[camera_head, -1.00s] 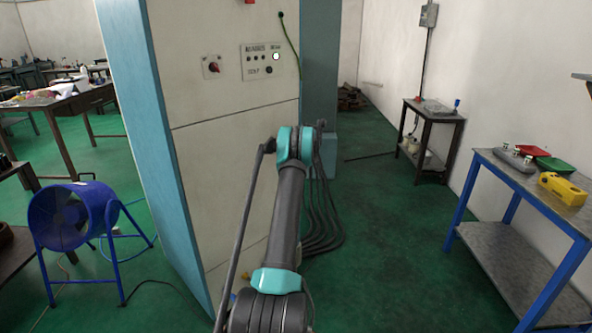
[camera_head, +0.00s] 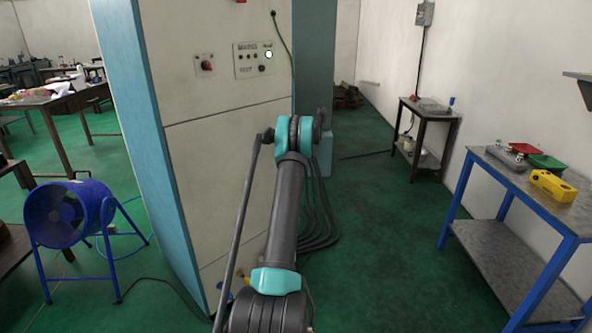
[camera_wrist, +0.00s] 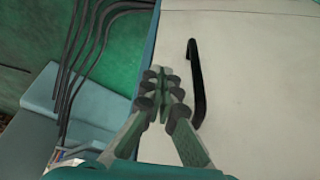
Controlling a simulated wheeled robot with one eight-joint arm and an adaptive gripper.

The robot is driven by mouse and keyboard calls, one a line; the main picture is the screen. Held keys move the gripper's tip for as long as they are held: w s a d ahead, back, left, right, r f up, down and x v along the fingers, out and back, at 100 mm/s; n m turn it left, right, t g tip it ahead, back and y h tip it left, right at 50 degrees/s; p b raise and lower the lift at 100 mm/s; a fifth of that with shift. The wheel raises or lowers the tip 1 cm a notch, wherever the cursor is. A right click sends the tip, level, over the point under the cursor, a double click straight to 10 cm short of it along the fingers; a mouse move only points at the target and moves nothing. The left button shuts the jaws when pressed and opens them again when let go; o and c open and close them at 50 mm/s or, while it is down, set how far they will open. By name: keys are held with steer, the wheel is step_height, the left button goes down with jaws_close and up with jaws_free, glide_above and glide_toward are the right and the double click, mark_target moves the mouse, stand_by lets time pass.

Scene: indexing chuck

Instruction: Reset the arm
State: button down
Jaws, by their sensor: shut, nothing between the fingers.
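My gripper (camera_wrist: 163,88) shows in the wrist view with its fingers together and nothing between them. It is in front of the pale panel (camera_wrist: 250,95) of a cabinet. A black bar handle (camera_wrist: 196,85) on that panel lies just right of the fingertips in the picture; I cannot tell the gap between them. In the head view my grey and teal arm reaches forward beside the cabinet (camera_head: 225,145), and the gripper itself is hidden.
Black cables (camera_head: 318,215) hang beside the cabinet. A blue fan (camera_head: 70,213) stands at left. A blue-legged table (camera_head: 505,180) with a yellow block (camera_head: 553,186) stands at right. A small dark table (camera_head: 425,115) is farther back. Green floor between is clear.

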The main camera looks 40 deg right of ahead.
steer(key=v, duration=0.7)
steer(key=shift+s+d+r, duration=0.2)
steer(key=shift+s+d, duration=0.2)
steer(key=shift+d, duration=0.1)
steer(key=a+r, duration=0.2)
steer(key=a, duration=0.6)
steer(key=a+r, duration=0.3)
steer(key=a, duration=0.6)
steer(key=s+a+r, duration=0.1)
steer(key=s+a, duration=0.3)
steer(key=a, duration=0.6)
steer(key=s+a+r, duration=0.2)
steer(key=s+a, duration=0.2)
steer(key=a, duration=0.6)
steer(key=s+a+f+n, duration=0.1)
steer(key=s+a+f, duration=0.2)
steer(key=s+a, duration=1.25)
steer(key=s+a+f, duration=0.3)
steer(key=s+a, duration=0.1)
steer(key=s, duration=0.4)
steer(key=s+a+f, duration=0.4)
steer(key=s, duration=0.4)
steer(key=shift+s+f, duration=0.2)
steer(key=shift+s, duration=0.1)
